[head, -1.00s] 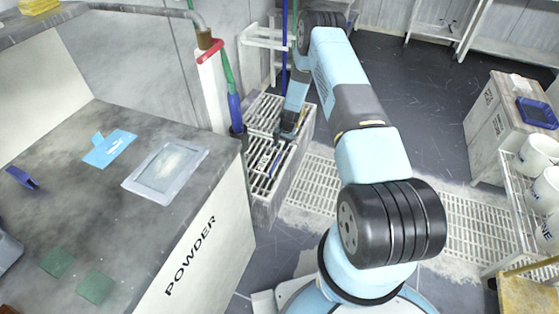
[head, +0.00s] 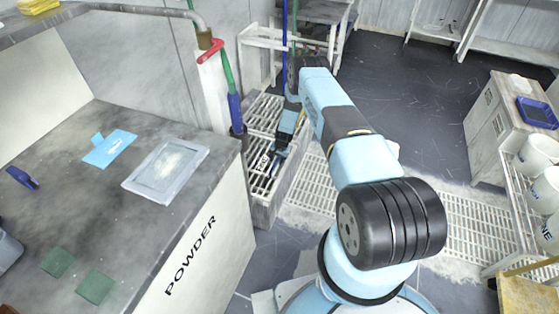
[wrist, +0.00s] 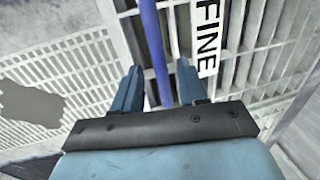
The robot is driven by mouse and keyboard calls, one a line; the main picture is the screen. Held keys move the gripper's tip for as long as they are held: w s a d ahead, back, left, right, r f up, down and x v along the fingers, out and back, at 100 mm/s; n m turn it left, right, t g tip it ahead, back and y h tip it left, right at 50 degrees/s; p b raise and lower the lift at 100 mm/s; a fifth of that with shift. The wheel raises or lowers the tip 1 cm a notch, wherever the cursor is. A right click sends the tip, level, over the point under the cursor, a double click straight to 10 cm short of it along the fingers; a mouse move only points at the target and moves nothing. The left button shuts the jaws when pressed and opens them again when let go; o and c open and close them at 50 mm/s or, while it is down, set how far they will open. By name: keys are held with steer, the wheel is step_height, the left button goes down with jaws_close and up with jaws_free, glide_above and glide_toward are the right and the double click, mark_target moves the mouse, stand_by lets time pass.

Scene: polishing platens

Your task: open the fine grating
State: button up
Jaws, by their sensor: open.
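The fine grating (head: 257,183) is a pale slatted cover on a low box beside the powder counter, lying flat and shut. Its white FINE label (wrist: 208,38) shows in the wrist view, just right of my fingers. A blue bar handle (wrist: 152,45) runs along the grating to the left of the label. My gripper (wrist: 159,66) is open, with one finger on each side of the bar in the wrist view. I cannot tell how far down the bar the fingers reach. In the head view my gripper (head: 277,157) is low over the grating, partly hiding the handle.
A second slatted grating (head: 264,110) lies behind on the same box. The powder counter (head: 205,225) stands close on the left, with a green and blue pipe (head: 234,105) at its corner. Floor grating (head: 315,185) lies to the right. Dark floor beyond is clear.

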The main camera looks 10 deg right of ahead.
steer(key=shift+f, duration=0.15)
jaws_close()
stand_by(0.4)
